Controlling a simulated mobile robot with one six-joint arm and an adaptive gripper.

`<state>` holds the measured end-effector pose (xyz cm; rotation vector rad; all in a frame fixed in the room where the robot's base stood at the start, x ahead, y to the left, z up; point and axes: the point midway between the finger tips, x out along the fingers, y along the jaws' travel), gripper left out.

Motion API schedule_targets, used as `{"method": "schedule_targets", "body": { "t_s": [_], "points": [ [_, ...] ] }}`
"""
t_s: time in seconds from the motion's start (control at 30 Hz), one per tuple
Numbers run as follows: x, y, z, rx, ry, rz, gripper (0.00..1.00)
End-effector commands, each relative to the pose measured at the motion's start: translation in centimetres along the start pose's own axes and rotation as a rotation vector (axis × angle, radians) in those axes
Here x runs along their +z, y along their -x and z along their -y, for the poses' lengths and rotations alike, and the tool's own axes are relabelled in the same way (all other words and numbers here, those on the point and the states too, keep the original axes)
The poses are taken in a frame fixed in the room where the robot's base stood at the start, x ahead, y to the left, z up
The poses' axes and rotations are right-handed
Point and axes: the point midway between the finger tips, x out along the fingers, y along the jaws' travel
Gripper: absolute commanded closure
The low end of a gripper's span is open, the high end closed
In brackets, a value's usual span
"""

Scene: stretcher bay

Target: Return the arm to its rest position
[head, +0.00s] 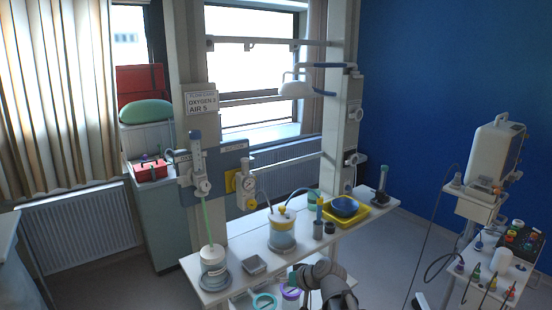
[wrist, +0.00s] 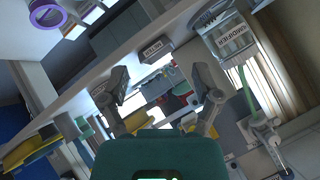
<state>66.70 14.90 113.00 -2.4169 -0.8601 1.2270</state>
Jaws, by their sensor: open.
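My gripper (wrist: 160,78) shows in the wrist view with its two fingers spread apart and nothing between them. Its teal body fills the bottom middle of that view. In the head view my grey arm (head: 326,280) is at the bottom middle, in front of the white shelf (head: 235,262). I cannot make out the fingers there. The wrist view is strongly tilted and shows the shelf edge, a jar with a printed label (wrist: 230,38) and the bright window beyond the fingers.
On the shelf stand a jar with a green tube (head: 213,270), a yellow-topped jar (head: 282,232), a small metal box (head: 254,264) and a yellow tray (head: 346,215) with a blue bowl. An equipment cart (head: 480,270) stands right; floor between is clear.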

Motion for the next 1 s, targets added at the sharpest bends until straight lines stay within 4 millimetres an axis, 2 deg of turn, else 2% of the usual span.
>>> {"method": "schedule_targets", "body": {
  "t_s": [0.03,0.2,0.4,0.5,0.7,1.0],
  "points": [
    [1.8,0.2,-1.0,0.039,-0.005,0.056,0.19],
    [6.8,1.8,-4.4,0.193,-0.042,0.247,0.19],
    [12.0,4.9,-8.3,0.409,-0.118,0.444,0.19],
    [13.9,6.6,-9.8,0.51,-0.158,0.517,0.19],
    [15.9,8.9,-11.4,0.636,-0.212,0.595,0.19],
    [16.2,9.3,-11.6,0.66,-0.223,0.609,0.19]
  ]
}}
